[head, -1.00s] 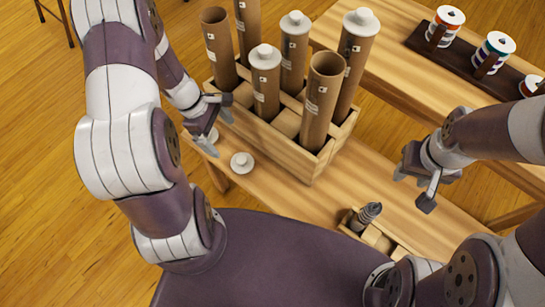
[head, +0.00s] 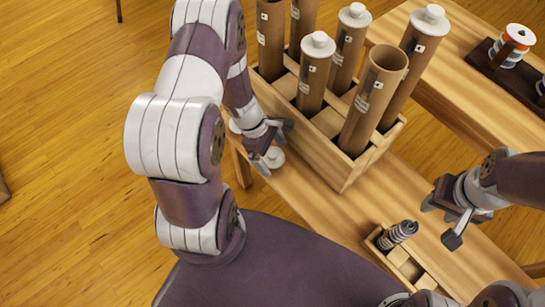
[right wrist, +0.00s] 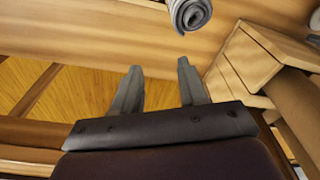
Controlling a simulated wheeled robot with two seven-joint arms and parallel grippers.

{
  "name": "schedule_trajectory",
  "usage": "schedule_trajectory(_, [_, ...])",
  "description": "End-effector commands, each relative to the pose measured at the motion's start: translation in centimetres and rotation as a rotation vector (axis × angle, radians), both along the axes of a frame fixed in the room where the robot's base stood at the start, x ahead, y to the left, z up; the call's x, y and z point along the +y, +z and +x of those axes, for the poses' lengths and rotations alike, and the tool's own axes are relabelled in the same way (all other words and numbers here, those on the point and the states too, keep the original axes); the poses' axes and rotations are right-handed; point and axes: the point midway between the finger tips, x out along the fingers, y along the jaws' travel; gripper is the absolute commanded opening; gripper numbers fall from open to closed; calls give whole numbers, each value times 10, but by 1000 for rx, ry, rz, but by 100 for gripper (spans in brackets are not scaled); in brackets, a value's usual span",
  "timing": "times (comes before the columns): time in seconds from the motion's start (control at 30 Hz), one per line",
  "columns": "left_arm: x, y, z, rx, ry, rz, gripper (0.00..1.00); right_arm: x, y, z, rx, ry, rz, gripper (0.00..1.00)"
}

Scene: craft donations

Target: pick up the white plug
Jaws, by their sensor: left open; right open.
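A round white plug (head: 273,157) with a knob lies on the wooden bench in the head view, left of the tube crate. My left gripper (head: 276,143) is open and just over it, covering part of it; I cannot tell whether they touch. A second white plug (head: 235,126) lies further left, partly behind my left arm. More white plugs cap three tubes: one at the front (head: 318,44), one behind (head: 354,14) and one on the right (head: 430,18). My right gripper (head: 440,223) is open and empty above the bench; its fingers also show in the right wrist view (right wrist: 158,82).
The wooden crate (head: 335,172) holds several tall cardboard tubes, some open-topped. A small wooden box (head: 412,268) with a grey ribbed item (head: 398,234) stands at the front. A second table (head: 450,85) carries a dark rack with spools (head: 513,45).

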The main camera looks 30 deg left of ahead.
Motion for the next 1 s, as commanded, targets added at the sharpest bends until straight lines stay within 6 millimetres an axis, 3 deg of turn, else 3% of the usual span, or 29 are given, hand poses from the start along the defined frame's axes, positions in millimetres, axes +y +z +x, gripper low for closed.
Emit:
schedule_trajectory(0.03, [0,0,0,0,0,0,100,0,0,0,0,0,0,43])
schedule_trajectory(0.2, [0,1,0,0,0,0,45,0,0,0,0,0,0,43])
schedule_trajectory(0.63, [0,6,0,0,0,0,42,0,4,0,0,0,0,43])
schedule_trajectory(0.9, [0,50,0,-1,-1,1,42,0,29,0,0,0,0,43])
schedule_trajectory(1.0, [-21,58,-9,0,-4,-1,42,0,30,0,0,0,0,43])
